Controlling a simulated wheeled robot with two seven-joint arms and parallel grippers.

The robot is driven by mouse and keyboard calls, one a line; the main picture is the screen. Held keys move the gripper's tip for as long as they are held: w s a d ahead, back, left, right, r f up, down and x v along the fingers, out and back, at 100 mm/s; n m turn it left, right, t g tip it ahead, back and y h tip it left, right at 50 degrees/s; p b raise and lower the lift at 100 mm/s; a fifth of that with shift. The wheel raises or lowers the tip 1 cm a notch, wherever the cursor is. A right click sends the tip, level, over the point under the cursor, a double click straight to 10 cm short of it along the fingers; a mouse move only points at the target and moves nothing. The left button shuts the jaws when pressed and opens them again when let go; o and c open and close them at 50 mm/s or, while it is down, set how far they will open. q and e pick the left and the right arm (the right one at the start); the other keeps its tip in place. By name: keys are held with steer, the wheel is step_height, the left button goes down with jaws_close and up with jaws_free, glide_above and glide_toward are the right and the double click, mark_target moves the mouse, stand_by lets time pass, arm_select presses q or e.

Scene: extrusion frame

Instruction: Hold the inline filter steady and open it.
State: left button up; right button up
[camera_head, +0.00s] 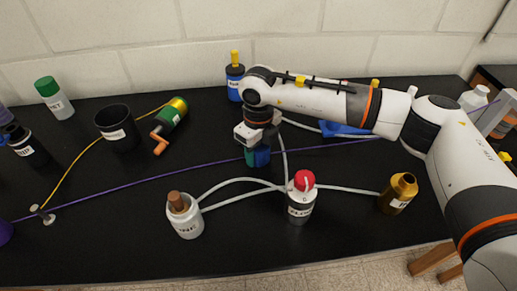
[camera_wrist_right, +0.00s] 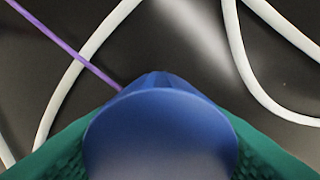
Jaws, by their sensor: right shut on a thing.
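My right gripper (camera_head: 258,155) points down at the middle of the black table. Its green finger pads are shut on a blue round-topped thing (camera_wrist_right: 160,135), which fills the lower middle of the right wrist view. In the head view, only a small blue part (camera_head: 263,157) of it shows between the fingers. I cannot tell whether this is the inline filter, as no readable label shows on it. A white canister with a red knob (camera_head: 300,200) stands upright in front of the gripper, with pale tubes (camera_head: 345,190) meeting at it. My left gripper is not in view.
A white pot with a brown plug (camera_head: 186,220) and a gold bottle (camera_head: 397,193) stand at the front. A purple line (camera_head: 120,185) crosses the table.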

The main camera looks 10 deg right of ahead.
steer(key=o, duration=1.1)
